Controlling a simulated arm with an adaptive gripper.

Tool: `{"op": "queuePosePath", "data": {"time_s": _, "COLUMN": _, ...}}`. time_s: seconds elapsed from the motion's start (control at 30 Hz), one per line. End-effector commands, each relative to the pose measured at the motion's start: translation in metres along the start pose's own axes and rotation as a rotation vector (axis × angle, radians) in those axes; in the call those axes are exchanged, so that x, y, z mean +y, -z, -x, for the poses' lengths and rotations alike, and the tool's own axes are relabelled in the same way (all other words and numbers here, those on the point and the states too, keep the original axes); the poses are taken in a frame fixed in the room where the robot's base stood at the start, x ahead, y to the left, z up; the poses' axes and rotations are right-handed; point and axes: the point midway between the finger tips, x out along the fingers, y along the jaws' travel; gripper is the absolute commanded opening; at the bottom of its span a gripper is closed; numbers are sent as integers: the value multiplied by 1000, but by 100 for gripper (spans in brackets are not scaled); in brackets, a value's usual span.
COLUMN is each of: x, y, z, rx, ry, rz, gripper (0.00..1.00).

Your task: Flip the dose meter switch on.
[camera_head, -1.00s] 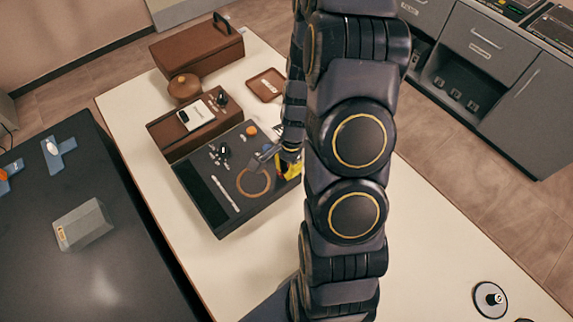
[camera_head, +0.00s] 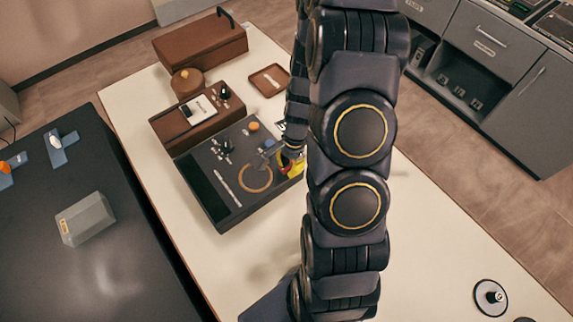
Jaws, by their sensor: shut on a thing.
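A dark control panel (camera_head: 212,208) lies open on the cream table. It bears an orange knob (camera_head: 254,126), a tan ring (camera_head: 254,191), a long white strip (camera_head: 226,187) and several small black and pale controls (camera_head: 223,150). I cannot tell which control is the dose meter switch. A yellow part (camera_head: 293,167) shows beside my gripper. My arm hides the panel's right edge.
Behind the panel stand a brown unit (camera_head: 172,127) with a white plate (camera_head: 200,109), a round brown pot (camera_head: 187,83), a brown case (camera_head: 200,47) and a small tray (camera_head: 269,80). A grey block (camera_head: 86,220) sits on the dark table at left.

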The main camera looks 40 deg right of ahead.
Motion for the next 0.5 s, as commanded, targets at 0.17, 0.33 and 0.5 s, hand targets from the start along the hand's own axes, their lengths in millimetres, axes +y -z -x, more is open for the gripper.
{"op": "queuePosePath", "data": {"time_s": 0.17, "x": 2, "y": 9, "z": 1, "rx": 9, "ry": -1, "rz": -4, "gripper": 0}}
{"op": "queuePosePath", "data": {"time_s": 0.33, "x": 2, "y": 9, "z": 1, "rx": 9, "ry": -1, "rz": -3, "gripper": 0}}
{"op": "queuePosePath", "data": {"time_s": 0.5, "x": 1, "y": 10, "z": 4, "rx": 10, "ry": 1, "rz": -3, "gripper": 0}}
